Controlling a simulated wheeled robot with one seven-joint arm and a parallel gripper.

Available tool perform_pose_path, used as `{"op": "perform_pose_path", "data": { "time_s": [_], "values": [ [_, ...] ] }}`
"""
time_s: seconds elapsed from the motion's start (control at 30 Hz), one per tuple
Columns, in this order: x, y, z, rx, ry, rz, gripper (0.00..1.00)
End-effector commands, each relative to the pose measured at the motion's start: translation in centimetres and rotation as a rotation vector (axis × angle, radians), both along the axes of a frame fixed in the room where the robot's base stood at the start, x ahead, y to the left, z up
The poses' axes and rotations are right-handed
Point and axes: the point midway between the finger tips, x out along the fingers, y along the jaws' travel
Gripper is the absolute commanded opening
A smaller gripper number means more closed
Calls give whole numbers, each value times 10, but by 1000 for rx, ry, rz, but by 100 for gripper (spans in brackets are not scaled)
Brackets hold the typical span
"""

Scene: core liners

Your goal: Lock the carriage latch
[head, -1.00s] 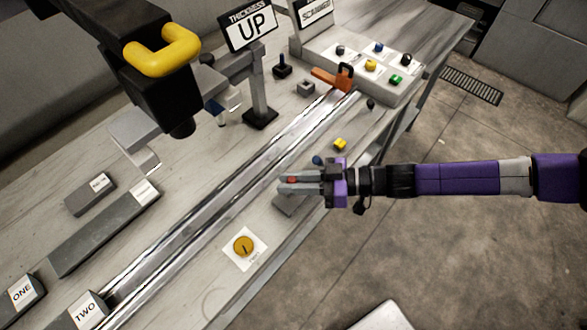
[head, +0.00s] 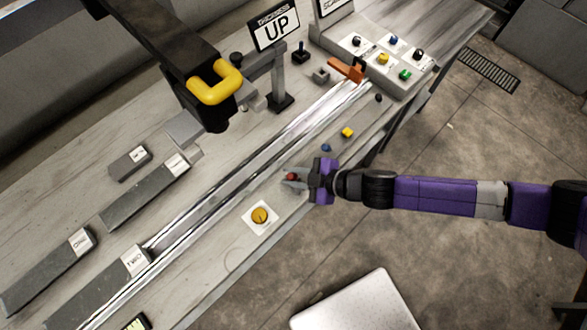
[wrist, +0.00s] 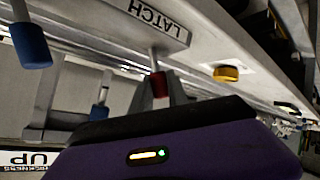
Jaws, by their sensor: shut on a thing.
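The latch is a thin metal rod with a red knob (wrist: 160,85), below a grey block with a white label reading LATCH (wrist: 157,18) in the wrist view. My gripper (wrist: 162,78) has its two grey fingers closed around the red knob. In the head view my gripper (head: 294,180) is at the bench's front edge, with the red knob (head: 291,177) at its fingertips. It is on the near side of the long metal rail (head: 262,150). The carriage cannot be told for sure; a black overhead unit with a yellow handle (head: 216,82) stands over the bench.
A blue knob (head: 326,147) and a yellow knob (head: 347,132) are beyond my gripper. A round yellow dial (head: 260,215) is on the near side. An orange piece (head: 347,69) and a button box (head: 383,58) are at the rail's far end. Grey labelled blocks (head: 68,270) lie left.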

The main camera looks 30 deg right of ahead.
Motion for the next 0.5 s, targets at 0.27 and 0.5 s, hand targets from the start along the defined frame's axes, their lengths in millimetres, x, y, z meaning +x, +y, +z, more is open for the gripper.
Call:
{"op": "perform_pose_path", "data": {
  "time_s": [0.27, 0.5],
  "values": [
    [0, 1, -1, -33, -11, 0, 0],
    [0, 2, -1, -33, -11, 0, 0]
  ]
}}
